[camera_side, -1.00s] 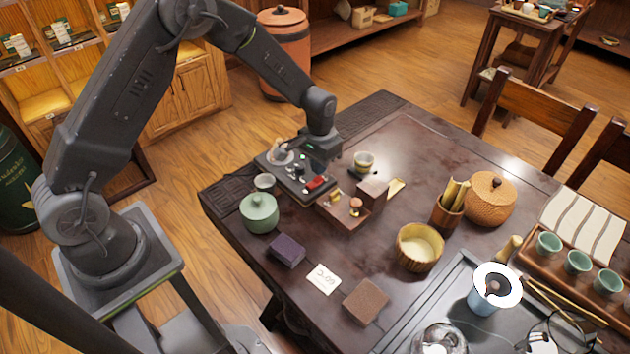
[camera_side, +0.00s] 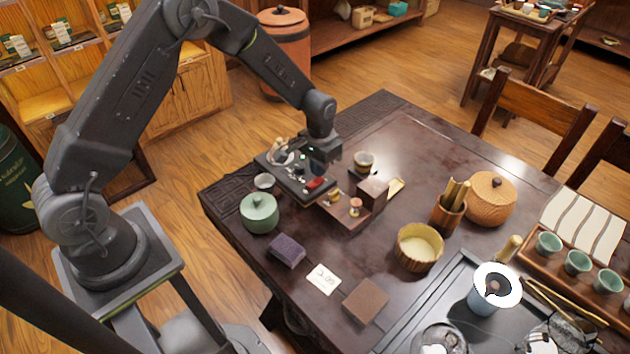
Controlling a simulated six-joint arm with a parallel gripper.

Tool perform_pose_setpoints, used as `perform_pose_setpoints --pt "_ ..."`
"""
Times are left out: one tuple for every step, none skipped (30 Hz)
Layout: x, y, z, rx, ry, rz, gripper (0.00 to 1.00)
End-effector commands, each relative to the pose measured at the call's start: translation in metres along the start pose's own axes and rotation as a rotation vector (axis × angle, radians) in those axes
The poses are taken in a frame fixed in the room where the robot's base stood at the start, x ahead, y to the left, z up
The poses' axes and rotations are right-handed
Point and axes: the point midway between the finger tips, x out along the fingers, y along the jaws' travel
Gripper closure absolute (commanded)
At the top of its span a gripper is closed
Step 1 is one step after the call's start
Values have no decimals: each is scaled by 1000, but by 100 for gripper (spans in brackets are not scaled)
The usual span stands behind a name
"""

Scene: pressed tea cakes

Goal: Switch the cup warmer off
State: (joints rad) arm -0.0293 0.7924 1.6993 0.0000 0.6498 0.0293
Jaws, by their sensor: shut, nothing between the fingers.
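The cup warmer (camera_side: 292,181) is a low dark device at the left end of the table, with a pale round thing at its back left. A red part (camera_side: 316,183), apparently its switch, sits on its front right. My gripper (camera_side: 318,170) points down over the right side of the warmer, just behind the red part, with its fingers shut and empty. The fingertips are dark and small here, so I cannot tell whether they touch the switch. A small green light (camera_side: 303,157) shows beside the gripper. The switch's position is too small to read.
A green lidded jar (camera_side: 260,214) and a small cup (camera_side: 264,181) stand left of the warmer. A wooden stand (camera_side: 345,212) with small items is close on its right, and another cup (camera_side: 364,161) stands behind. A white card (camera_side: 323,280) lies in front.

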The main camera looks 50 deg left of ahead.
Motion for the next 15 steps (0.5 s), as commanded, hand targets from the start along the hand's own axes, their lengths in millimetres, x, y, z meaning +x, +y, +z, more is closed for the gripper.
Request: perform_pose_setpoints --pt "1 0 0 0 0 0 100" --pt "1 0 0 0 0 0 100" --pt "2 0 0 0 0 0 100" --pt "2 0 0 0 0 0 100" --pt "3 0 0 0 0 0 100" --pt "3 0 0 0 0 0 100" --pt "4 0 0 0 0 0 100" --pt "4 0 0 0 0 0 100" --pt "5 0 0 0 0 0 100" --pt "5 0 0 0 0 0 100" --pt "6 0 0 0 0 0 100" --pt "6 0 0 0 -1 0 100" --pt "7 0 0 0 -1 0 100" --pt "7 0 0 0 -1 0 100" --pt "8 0 0 0 -1 0 100"
